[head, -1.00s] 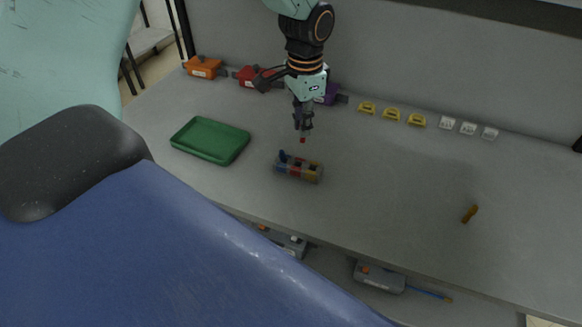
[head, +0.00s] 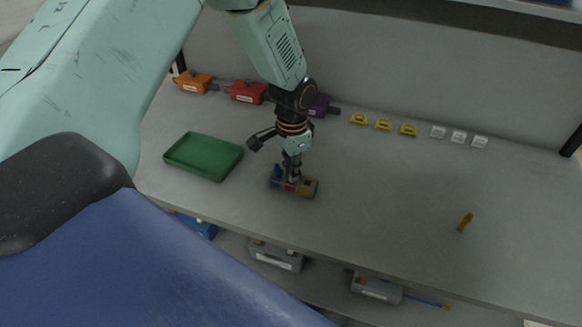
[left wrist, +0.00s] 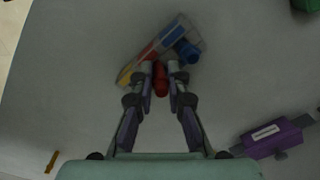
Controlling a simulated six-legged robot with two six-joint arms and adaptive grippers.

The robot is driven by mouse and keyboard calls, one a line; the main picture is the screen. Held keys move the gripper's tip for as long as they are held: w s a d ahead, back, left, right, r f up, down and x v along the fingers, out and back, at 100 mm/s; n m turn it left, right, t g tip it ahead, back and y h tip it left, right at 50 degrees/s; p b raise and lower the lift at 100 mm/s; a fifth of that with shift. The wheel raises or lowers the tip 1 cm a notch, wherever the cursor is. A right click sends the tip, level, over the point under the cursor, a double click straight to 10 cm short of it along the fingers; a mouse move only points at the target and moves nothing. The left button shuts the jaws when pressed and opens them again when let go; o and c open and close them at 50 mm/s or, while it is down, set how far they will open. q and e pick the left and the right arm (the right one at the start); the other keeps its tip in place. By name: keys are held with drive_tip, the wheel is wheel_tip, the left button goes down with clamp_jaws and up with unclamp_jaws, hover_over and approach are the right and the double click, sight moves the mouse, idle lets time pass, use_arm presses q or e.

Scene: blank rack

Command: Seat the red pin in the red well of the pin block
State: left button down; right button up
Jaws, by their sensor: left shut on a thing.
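My left gripper (head: 292,176) reaches down to the pin block (head: 309,187) on the bench. It is shut on the red pin (left wrist: 160,78), which shows between the fingertips in the left wrist view. In that view the pin's far end lies over the block (left wrist: 170,34), close to its red section. I cannot tell whether the pin is inside the red well, as the fingers hide this in the head view. A blue pin (head: 277,172) stands in the block's blue end, also visible in the left wrist view (left wrist: 187,50). My right gripper is not in view.
A green tray (head: 203,157) lies left of the block. An orange-yellow pin (head: 465,221) lies at the right. Orange (head: 194,82), red (head: 247,92) and purple (head: 320,105) boxes and yellow and white pieces line the back.

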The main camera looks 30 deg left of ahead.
use_arm(q)
drive_tip(key=shift+w+d+f, duration=0.15)
drive_tip(key=shift+w+f, duration=0.05)
drive_tip(key=shift+w, duration=0.1)
drive_tip(key=c, duration=1.7)
unclamp_jaws()
drive_tip(key=o, duration=0.4)
drive_tip(key=shift+s+a+r, duration=0.15)
drive_tip(key=shift+s+a, duration=0.05)
drive_tip(key=shift+s, duration=0.1)
drive_tip(key=shift+w+d, duration=0.15)
drive_tip(key=shift+w, duration=0.05)
drive_tip(key=shift+w+r, duration=0.15)
drive_tip(key=r, duration=1)
drive_tip(key=shift+s+d+r, duration=0.1)
drive_tip(key=shift+s+d, duration=0.05)
drive_tip(key=shift+s, duration=0.15)
drive_tip(key=shift+s+r, duration=0.15)
drive_tip(key=shift+r, duration=0.55)
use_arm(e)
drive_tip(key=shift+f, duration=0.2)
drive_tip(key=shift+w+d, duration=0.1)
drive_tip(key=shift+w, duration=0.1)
